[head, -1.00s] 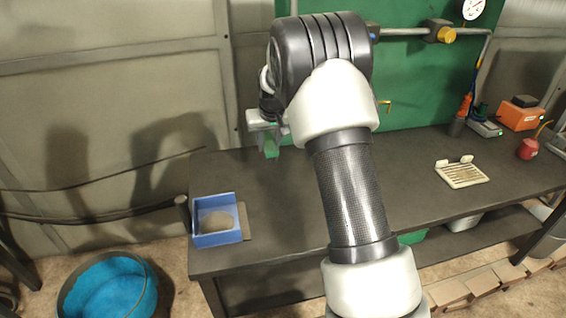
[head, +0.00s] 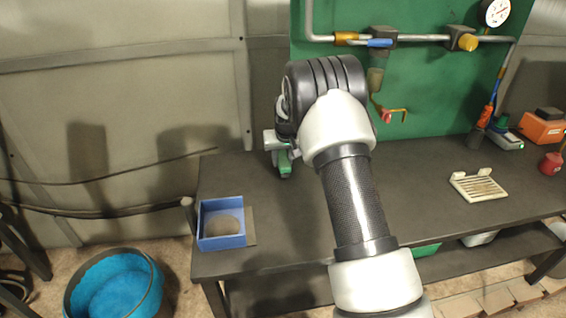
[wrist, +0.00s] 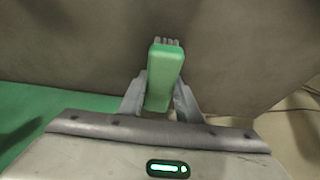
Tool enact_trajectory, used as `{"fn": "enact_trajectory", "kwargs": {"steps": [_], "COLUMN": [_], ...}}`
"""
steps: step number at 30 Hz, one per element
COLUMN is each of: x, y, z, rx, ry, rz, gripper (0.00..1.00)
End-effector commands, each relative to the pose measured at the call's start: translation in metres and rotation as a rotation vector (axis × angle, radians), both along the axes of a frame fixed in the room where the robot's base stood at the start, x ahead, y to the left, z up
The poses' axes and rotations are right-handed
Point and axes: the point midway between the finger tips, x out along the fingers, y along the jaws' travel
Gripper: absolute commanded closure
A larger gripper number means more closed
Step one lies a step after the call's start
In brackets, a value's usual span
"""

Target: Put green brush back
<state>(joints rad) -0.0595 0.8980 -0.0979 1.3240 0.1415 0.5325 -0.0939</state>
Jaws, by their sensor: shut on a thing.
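My gripper (wrist: 160,100) is shut on the green brush (wrist: 165,78), with one finger on each side of its green body. Short grey bristles show at the far end of the brush in the wrist view. In the head view my gripper (head: 279,150) hangs over the back left part of the dark bench (head: 300,215). The brush (head: 284,165) points down there, partly hidden by my gripper and arm. I cannot tell the exact gap between the brush and the bench top.
A blue open box (head: 222,242) stands at the bench's left end. A pale slotted tray (head: 478,187) lies at the right, near an orange box (head: 541,128) and a red pot (head: 551,163). A green panel with pipes (head: 430,80) rises behind. A blue-lined tub (head: 115,285) is on the floor.

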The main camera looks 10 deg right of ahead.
Motion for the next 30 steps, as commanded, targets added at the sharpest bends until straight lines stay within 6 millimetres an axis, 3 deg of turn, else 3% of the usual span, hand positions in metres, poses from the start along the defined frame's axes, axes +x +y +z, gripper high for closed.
{"fn": "enact_trajectory", "kwargs": {"steps": [3, 13, 14, 17, 26, 30], "x": [0.000, 0.000, 0.000, 0.000, 0.000, -0.002], "y": [0.000, 0.000, 0.000, 0.000, 0.000, 0.000], "z": [-0.012, -0.017, -0.017, -0.016, -0.015, -0.005], "rx": [0.000, 0.000, 0.000, 0.000, 0.000, 0.000], "ry": [0.000, -0.001, 0.000, 0.000, 0.000, -0.001], "rz": [0.000, 0.000, 0.000, 0.000, 0.000, 0.000], "gripper": [0.87, 0.87, 0.67, 0.50, 0.50, 0.50]}}
